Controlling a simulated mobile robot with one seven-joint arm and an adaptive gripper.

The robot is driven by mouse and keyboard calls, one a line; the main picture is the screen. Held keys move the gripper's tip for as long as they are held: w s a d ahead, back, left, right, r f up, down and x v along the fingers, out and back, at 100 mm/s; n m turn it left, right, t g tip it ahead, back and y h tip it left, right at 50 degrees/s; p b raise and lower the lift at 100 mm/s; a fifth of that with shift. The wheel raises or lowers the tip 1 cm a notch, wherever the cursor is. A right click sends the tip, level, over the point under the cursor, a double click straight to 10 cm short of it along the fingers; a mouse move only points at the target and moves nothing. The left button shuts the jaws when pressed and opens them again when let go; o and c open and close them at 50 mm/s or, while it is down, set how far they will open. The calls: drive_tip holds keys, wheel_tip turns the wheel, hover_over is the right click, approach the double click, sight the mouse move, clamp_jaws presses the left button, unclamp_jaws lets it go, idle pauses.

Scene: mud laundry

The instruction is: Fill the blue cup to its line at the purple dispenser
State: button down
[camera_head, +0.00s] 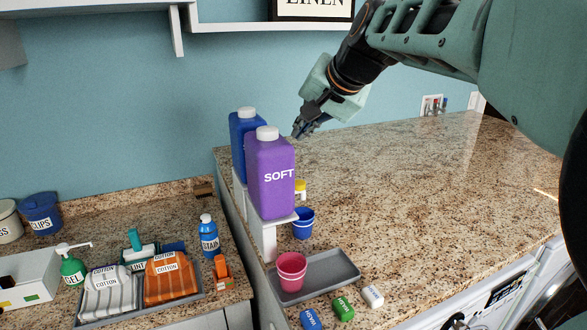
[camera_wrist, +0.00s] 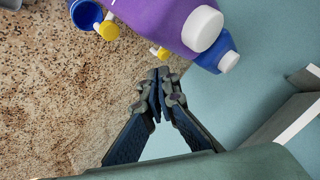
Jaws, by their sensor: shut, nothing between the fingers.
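The purple dispenser (camera_head: 270,180), labelled SOFT with a white cap, stands on a white stand on the granite counter. Its yellow tap (camera_head: 300,188) shows at its right side and again in the wrist view (camera_wrist: 107,30). The blue cup (camera_head: 303,223) stands upright below that tap; in the wrist view the cup (camera_wrist: 86,14) is cut by the top edge.
A blue dispenser (camera_head: 242,125) stands behind the purple one, with its own yellow tap (camera_wrist: 160,53). A pink cup (camera_head: 291,271) is on a grey tray (camera_head: 335,268) in front. Several small labelled containers lie at the counter's front edge. The counter's right side is clear.

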sight(302, 184)
wheel_tip(302, 184, down, 9)
drive_tip(key=b, duration=0.7)
drive_tip(key=shift+r, duration=0.1)
idle(1.4)
drive_tip(key=shift+f+b, duration=0.4)
drive_tip(key=shift+b, duration=0.05)
drive_tip(key=shift+f+b, duration=0.45)
drive_tip(key=shift+f, duration=0.1)
idle(4.4)
